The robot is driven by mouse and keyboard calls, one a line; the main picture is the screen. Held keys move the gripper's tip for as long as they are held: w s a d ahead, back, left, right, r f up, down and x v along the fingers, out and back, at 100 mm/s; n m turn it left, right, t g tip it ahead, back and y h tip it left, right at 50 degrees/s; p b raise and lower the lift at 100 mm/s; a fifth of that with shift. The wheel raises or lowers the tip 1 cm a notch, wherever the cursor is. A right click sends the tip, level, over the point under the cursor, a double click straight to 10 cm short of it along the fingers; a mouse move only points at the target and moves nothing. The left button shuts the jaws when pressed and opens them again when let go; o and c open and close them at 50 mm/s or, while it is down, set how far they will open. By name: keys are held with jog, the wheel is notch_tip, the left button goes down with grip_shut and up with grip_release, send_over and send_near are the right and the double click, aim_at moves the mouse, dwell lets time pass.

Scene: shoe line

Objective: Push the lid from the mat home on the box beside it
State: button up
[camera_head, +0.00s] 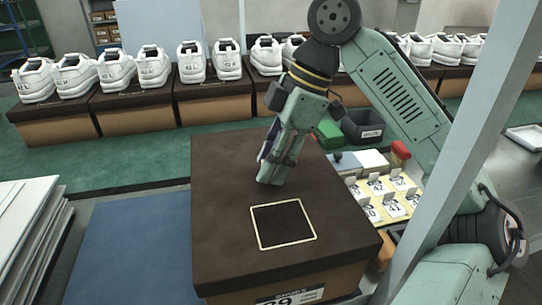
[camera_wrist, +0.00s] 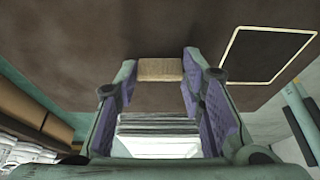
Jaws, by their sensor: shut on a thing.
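The dark brown lid (camera_head: 222,220) sits over the tan box (camera_head: 340,284), which shows below its front edge with a label reading 39. Whether the lid is fully down all round I cannot tell. A pale square outline is marked on the lid's top. The blue mat (camera_head: 130,245) lies to the left and its visible part is bare. My gripper (camera_head: 270,172) points down at the lid's top. In the wrist view my gripper (camera_wrist: 160,75) is shut on a small tan block (camera_wrist: 160,68) at the lid's top; the head view hides that block.
Several white shoes (camera_head: 150,68) stand on brown boxes along the back. Stacked pale sheets (camera_head: 30,230) are at the left. A tray of numbered cards (camera_head: 385,195), a green box and a black bin (camera_head: 362,128) are behind on the right. A grey post crosses the right side.

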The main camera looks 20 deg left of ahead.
jog(key=shift+f+b, duration=0.35)
jog(key=shift+f, duration=0.45)
jog(key=o, duration=1.1)
jog(key=shift+r, duration=0.1)
